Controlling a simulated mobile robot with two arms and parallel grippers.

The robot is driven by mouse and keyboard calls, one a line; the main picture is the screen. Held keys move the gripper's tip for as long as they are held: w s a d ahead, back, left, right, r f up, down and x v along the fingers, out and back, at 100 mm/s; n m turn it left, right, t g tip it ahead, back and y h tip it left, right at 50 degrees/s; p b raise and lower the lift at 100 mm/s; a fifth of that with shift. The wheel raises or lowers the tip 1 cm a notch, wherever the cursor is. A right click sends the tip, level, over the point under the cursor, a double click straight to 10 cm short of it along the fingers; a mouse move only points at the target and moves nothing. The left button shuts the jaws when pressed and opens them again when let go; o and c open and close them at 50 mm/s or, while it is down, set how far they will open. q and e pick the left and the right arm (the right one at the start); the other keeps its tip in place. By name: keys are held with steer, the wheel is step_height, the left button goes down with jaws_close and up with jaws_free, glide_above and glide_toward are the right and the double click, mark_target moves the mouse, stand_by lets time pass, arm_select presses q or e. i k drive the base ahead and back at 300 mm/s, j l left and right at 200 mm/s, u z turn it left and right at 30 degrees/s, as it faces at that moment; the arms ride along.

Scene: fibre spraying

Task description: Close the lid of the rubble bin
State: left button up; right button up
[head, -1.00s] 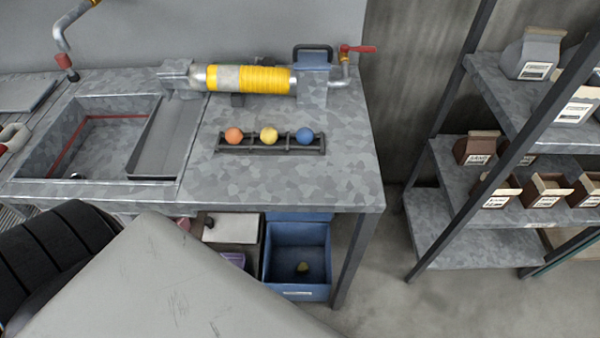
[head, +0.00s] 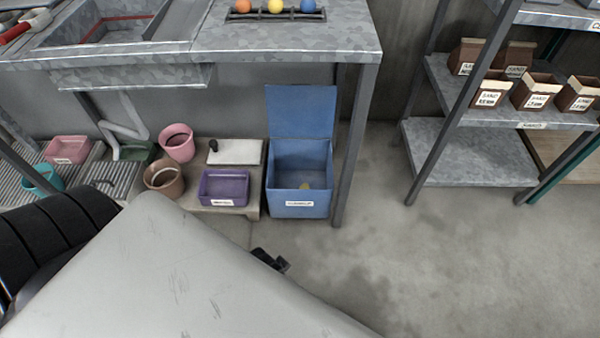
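The rubble bin is most likely the blue bin (head: 300,205) under the workbench at its right end, with a white label whose text I cannot read. Its blue lid (head: 300,112) is open and stands upright at the back. My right gripper is not in view.
A purple tray (head: 224,187), a white board (head: 235,151) and pink and brown pots stand left of the bin. The workbench leg (head: 352,150) is close on its right. A shelf rack (head: 470,160) stands further right. The floor (head: 370,250) in front and to the right is clear.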

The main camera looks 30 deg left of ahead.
mark_target(294, 110)
steer(key=u, duration=1.25)
steer(key=i+l+u, duration=0.1)
steer(key=u, duration=0.3)
steer(key=l+u, duration=0.5)
steer(key=u, duration=0.25)
steer(key=l+u, duration=0.2)
steer(key=u, duration=0.15)
steer(key=l+u, duration=0.1)
steer(key=l, duration=0.35)
steer(key=k+l+u, duration=0.1)
steer(key=l, duration=0.3)
steer(key=k+l+u, duration=0.1)
steer(key=l, duration=0.3)
steer(key=k+l+u, duration=0.1)
steer(key=l, duration=0.3)
